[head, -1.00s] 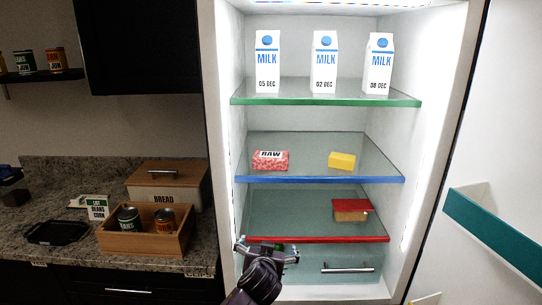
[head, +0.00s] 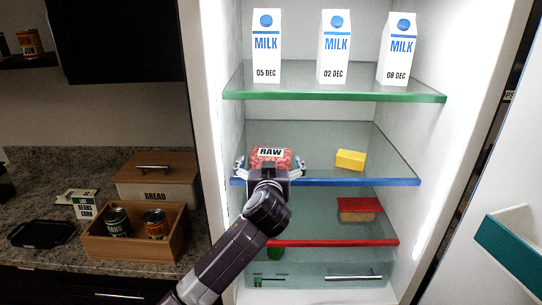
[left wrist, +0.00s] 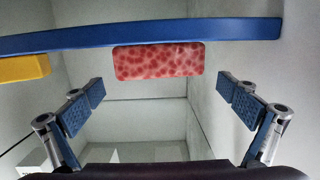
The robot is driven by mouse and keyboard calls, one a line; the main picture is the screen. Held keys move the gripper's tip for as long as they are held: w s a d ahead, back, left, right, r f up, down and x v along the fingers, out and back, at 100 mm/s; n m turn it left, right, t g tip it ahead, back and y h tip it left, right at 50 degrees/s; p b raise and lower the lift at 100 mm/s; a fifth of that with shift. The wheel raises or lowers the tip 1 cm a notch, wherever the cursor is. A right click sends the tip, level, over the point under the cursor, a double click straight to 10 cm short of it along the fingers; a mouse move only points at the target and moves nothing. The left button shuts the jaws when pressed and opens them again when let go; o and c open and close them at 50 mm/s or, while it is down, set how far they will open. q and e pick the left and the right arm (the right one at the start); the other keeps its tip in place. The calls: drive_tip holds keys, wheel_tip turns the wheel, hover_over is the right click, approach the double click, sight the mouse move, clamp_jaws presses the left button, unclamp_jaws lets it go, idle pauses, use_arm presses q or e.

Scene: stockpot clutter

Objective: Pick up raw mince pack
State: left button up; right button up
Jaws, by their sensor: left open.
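The raw mince pack (head: 271,154), a red speckled block with a white RAW label, lies on the blue-edged middle shelf (head: 345,181) at the left. My left gripper (head: 269,165) is open in front of the pack at about shelf height, with one finger to each side. In the left wrist view, the pack (left wrist: 158,61) shows between and beyond the spread fingers (left wrist: 161,90), against the blue shelf edge (left wrist: 150,35). The fingers do not appear to touch it. My right gripper is in neither view.
A yellow block (head: 350,160) lies right of the pack on the same shelf. Milk cartons (head: 335,48) stand on the green-edged shelf (head: 335,94) above. A red-topped block (head: 359,209) lies on the red-edged shelf below. A wooden crate (head: 135,249) holds cans at the left.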

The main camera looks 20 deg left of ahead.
sight(271, 153)
use_arm(q)
drive_tip(key=shift+w+a, duration=0.1)
drive_tip(key=shift+w, duration=0.1)
drive_tip(key=shift+p+x, duration=0.95)
drive_tip(key=shift+x, duration=0.15)
drive_tip(key=x, duration=0.1)
drive_tip(key=p+x, duration=0.1)
drive_tip(key=shift+w+f, duration=0.25)
drive_tip(key=shift+w, duration=0.2)
drive_tip(key=shift+w+f, duration=0.1)
drive_tip(key=shift+f, duration=0.05)
drive_tip(key=shift+c, duration=0.3)
drive_tip(key=c, duration=1.3)
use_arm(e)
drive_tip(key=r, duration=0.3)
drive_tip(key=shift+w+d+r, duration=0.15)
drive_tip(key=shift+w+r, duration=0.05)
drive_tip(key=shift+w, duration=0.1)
